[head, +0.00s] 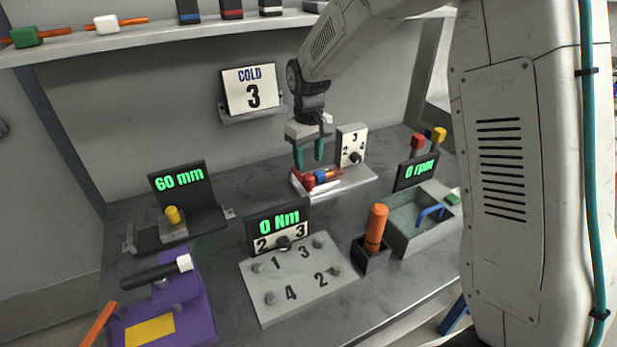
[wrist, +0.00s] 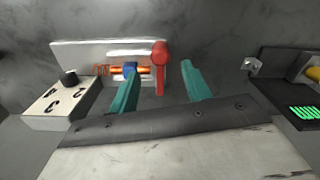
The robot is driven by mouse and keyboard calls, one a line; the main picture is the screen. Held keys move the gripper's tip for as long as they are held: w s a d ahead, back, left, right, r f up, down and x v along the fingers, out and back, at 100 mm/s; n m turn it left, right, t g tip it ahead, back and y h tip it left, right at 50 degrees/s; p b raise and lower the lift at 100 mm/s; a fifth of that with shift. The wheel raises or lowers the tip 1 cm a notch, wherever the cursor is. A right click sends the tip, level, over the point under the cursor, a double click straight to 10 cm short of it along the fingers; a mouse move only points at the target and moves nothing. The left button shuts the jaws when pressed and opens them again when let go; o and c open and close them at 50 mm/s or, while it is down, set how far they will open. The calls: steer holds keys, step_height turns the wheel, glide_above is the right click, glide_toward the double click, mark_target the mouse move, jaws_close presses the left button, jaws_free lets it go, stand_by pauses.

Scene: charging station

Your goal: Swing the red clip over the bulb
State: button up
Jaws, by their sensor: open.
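The red clip (head: 308,182) stands at the left end of a pale fixture (head: 345,187) at the back of the bench. In the wrist view the red clip (wrist: 160,66) has a round head and a stem. Beside it lies an orange cylinder (wrist: 117,71) with a blue band (wrist: 130,69) and a copper coil (wrist: 101,71). I cannot tell which part is the bulb. My gripper (head: 309,164) is open, its teal fingers pointing down just above the clip. In the wrist view the clip appears between the fingers; I see no contact.
A numbered dial box (head: 352,146) stands close behind the clip on the right. The 0 Nm panel (head: 279,221) stands in front, the 60 mm unit (head: 178,180) to the left, and the grey bin (head: 404,236) to the right. A shelf (head: 200,32) runs above.

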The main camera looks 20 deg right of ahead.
mark_target(309, 175)
step_height(309, 175, down, 7)
steer(key=shift+r, duration=0.1)
stand_by(0.3)
jaws_close()
